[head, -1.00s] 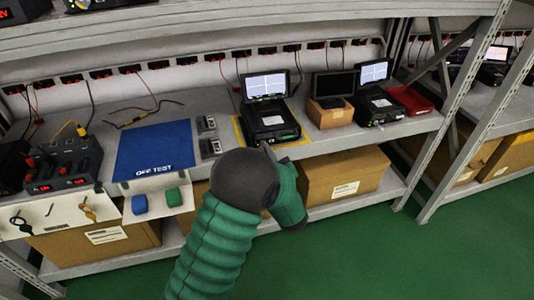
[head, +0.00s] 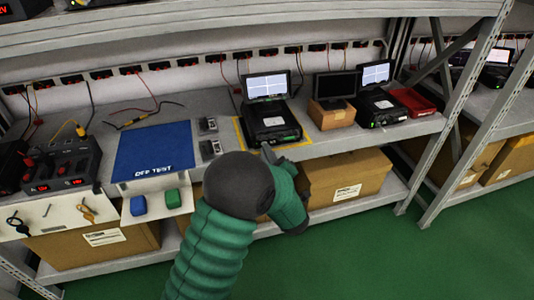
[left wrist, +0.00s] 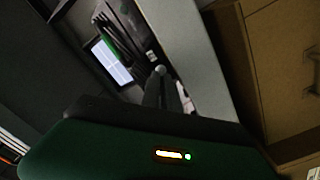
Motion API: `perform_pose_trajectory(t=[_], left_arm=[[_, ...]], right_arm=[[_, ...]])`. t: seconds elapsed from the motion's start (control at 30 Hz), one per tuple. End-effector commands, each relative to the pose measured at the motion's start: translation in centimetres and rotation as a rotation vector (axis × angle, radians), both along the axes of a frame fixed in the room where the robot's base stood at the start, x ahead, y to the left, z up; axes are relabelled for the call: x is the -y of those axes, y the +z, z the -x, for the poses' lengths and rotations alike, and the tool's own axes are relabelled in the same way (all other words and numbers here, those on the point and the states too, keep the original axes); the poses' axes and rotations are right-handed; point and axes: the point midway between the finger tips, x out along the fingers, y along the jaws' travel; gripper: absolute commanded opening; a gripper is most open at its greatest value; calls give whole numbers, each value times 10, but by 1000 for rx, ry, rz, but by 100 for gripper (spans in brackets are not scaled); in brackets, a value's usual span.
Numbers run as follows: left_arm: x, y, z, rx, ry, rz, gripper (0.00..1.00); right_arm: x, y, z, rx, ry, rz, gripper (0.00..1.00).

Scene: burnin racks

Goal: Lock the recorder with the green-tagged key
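The recorder, a black box with a raised lit screen (head: 266,86), sits inside a yellow outline on the shelf; its body (head: 270,120) faces me. My left gripper (head: 267,151) is at the recorder's front edge. In the left wrist view its narrow fingers (left wrist: 163,92) lie close together, pointing towards the recorder's front; a small round grey tip shows at their end. The dark fingers hide whether anything is between them. I cannot make out a green-tagged key. A black-tagged key (head: 17,224) and an orange-tagged key (head: 88,213) hang at left. My right gripper is not in view.
A cardboard box (head: 330,116) stands to the right; a large carton (head: 347,178) sits below.

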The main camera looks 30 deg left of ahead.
Motion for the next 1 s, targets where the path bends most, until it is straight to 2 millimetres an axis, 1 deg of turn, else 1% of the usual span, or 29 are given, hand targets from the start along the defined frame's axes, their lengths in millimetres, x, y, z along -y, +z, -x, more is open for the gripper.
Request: perform_pose_trajectory(t=[0.03,0.1,0.13,0.17,0.2,0.67,0.77,0.83,1.0], left_arm=[[2,-4,-1,-8,-7,6,0],[3,-4,-1,-9,-7,5,0],[3,-4,-1,-9,-7,5,8],[2,-4,-1,-8,-7,5,12],[2,-4,-1,-8,-6,4,14],[2,0,1,-3,-3,1,14],[11,1,8,-5,-5,1,14],[22,3,18,-6,-6,0,14],[60,3,50,-9,-8,1,14]], right_arm=[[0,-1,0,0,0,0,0],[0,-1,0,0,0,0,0],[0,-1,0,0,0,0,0],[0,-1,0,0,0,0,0],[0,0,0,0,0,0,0],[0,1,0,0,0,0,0],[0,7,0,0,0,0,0],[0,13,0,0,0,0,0],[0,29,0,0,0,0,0]])
